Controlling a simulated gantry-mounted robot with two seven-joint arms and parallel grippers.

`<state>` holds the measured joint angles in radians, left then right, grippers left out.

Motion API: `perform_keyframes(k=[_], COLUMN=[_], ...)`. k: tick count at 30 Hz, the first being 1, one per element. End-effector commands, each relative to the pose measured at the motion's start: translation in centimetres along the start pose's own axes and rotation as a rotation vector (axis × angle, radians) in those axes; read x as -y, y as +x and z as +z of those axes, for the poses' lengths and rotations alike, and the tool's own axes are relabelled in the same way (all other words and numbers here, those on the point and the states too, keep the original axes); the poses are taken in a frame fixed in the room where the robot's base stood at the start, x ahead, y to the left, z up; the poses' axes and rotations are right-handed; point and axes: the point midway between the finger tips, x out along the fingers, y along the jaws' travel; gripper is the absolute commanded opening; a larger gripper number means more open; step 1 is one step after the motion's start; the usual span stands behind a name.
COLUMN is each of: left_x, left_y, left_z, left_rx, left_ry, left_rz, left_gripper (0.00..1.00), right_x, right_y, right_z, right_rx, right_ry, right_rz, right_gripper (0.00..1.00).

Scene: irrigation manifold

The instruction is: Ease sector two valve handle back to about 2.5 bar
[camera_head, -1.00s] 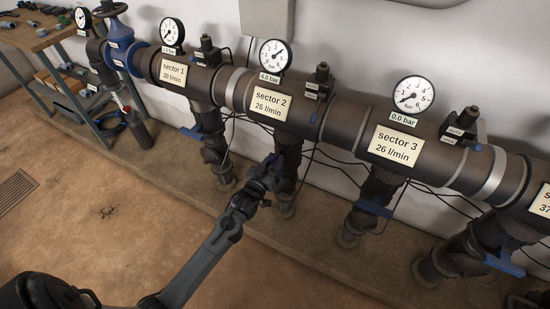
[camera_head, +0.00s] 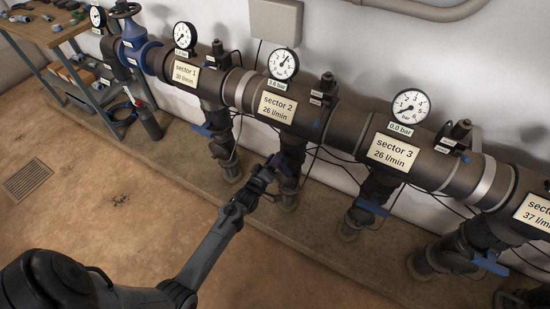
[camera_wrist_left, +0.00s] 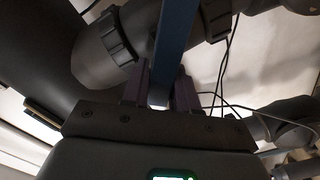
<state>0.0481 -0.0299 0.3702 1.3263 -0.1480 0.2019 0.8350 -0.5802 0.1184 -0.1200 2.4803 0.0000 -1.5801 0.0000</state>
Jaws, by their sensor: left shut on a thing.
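The sector two valve handle (camera_head: 278,160) is a blue lever on the vertical pipe below the "sector 2" label (camera_head: 278,107). My left gripper (camera_head: 270,170) is at this handle. In the left wrist view the blue handle (camera_wrist_left: 171,42) passes between the two fingers (camera_wrist_left: 158,90), which are shut on it. The sector 2 gauge (camera_head: 283,64) is a white dial with its needle pointing up and slightly right. The small readout (camera_head: 277,85) under it seems to show 3.6 bar, though the digits are small. My right gripper is in neither view.
The sector 1 handle (camera_head: 202,131) and sector 3 handle (camera_head: 372,207) are similar blue levers on neighbouring pipes. Black cables hang behind the pipes. A wooden workbench (camera_head: 45,35) stands at the far left. The floor (camera_head: 110,160) before the manifold is mostly clear.

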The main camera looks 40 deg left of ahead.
Motion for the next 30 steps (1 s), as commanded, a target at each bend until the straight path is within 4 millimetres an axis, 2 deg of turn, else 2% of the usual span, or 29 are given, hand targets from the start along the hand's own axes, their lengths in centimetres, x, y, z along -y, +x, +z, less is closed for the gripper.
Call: perform_keyframes(k=[16,17,20,21,30], left_x=[0.09,0.09,0.09,0.09,0.08], left_y=[0.01,0.01,0.01,0.01,-0.14], left_z=[-0.02,-0.02,-0.01,-0.01,-0.02], left_rx=[-0.001,-0.001,-0.001,-0.001,0.0], left_ry=[-0.026,-0.026,-0.026,-0.026,-0.025], left_rz=[0.0,0.0,0.0,0.0,-0.001], left_gripper=[0.0,0.31,0.47,0.49,0.49], right_x=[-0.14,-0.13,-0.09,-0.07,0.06], right_y=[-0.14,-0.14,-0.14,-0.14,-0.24], right_z=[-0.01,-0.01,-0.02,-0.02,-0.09], right_rx=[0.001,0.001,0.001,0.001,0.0], right_ry=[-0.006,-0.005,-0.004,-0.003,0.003], right_rz=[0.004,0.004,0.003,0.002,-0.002], right_gripper=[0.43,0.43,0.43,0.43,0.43])
